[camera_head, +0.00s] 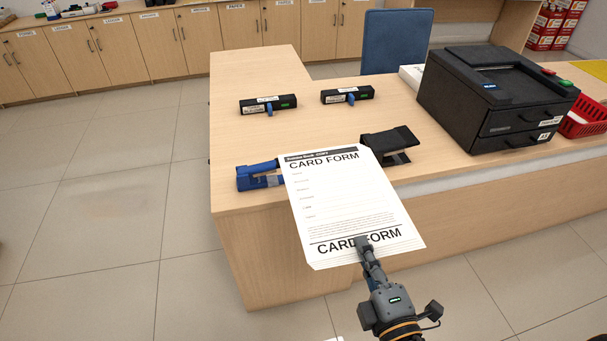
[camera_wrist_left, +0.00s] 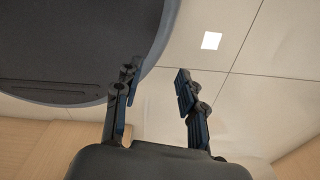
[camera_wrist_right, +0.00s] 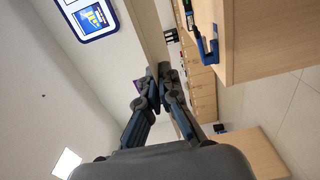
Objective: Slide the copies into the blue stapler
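The copies (camera_head: 345,205), a white stack headed "CARD FORM", are held over the counter's front edge. My right gripper (camera_head: 364,246) is shut on their near edge. In the right wrist view the shut fingertips (camera_wrist_right: 160,75) grip a thin strip that looks like the stack edge-on. The blue stapler (camera_head: 256,178) lies at the counter's front left corner; it also shows in the right wrist view (camera_wrist_right: 208,46). The copies' left edge overlaps its right end in the head view; I cannot tell whether they touch. My left gripper (camera_wrist_left: 157,80) is open and empty, away from the counter.
A black stapler (camera_head: 388,140) stands just behind the copies. Two black devices with blue levers (camera_head: 268,103) (camera_head: 347,95) lie farther back.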

